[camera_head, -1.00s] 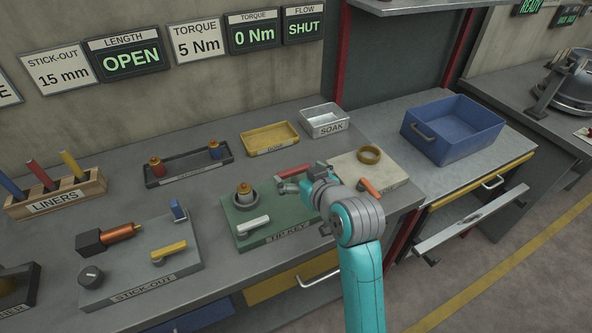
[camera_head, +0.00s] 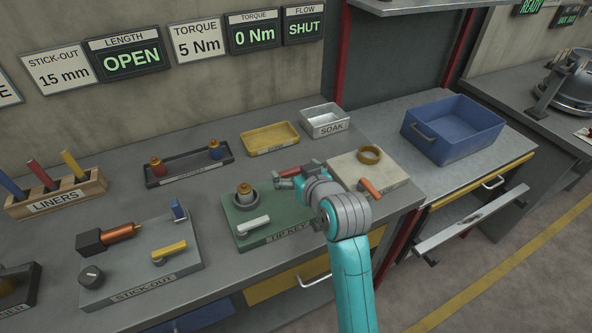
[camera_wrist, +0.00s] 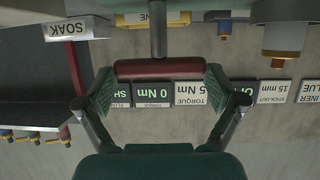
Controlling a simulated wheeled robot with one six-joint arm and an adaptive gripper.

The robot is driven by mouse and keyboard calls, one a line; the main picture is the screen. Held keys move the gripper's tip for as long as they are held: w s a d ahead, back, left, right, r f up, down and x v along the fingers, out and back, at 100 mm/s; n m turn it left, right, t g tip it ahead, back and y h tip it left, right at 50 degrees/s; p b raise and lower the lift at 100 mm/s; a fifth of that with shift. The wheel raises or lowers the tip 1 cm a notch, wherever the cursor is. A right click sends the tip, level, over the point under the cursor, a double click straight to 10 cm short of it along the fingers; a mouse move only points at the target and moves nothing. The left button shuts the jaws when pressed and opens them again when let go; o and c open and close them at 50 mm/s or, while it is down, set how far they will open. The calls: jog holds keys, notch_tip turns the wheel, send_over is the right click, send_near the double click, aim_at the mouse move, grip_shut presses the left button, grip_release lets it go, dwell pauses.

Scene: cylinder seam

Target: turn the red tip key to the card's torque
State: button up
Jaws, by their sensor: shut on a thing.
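My gripper (camera_wrist: 160,84) is shut on the red bar handle of the red tip key (camera_wrist: 155,68) in the wrist view. The key's grey shaft (camera_wrist: 158,38) runs from the handle to the picture's top edge, so its end is out of view. In the head view the red handle (camera_head: 287,170) shows at my gripper (camera_head: 293,182), over the back right of the green TIP KEY board (camera_head: 278,212). The socket (camera_head: 246,200) with a brass tip (camera_head: 244,188) stands left of my gripper. The torque card (camera_head: 197,41) reads 5 Nm; the torque display (camera_head: 254,35) reads 0 Nm.
A pale lever (camera_head: 252,227) lies at the green board's front. The SOAK tray (camera_head: 324,120) and yellow tray (camera_head: 270,137) stand behind. The flow display (camera_head: 303,27) reads SHUT.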

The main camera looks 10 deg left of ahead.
jog(key=m+h, duration=0.1)
jog(key=m+t+h, duration=0.1)
jog(key=m+h, duration=0.1)
jog(key=shift+s+a+f, duration=0.1)
jog(key=shift+a, duration=0.15)
jog(key=shift+m+t+h, duration=0.5)
jog(key=shift+m+h, duration=0.6)
jog(key=shift+h, duration=0.3)
jog(key=o, duration=0.8)
jog(key=shift+s, duration=0.1)
jog(key=v, duration=1.1)
jog(key=shift+s+r, duration=0.25)
jog(key=shift+s, duration=0.1)
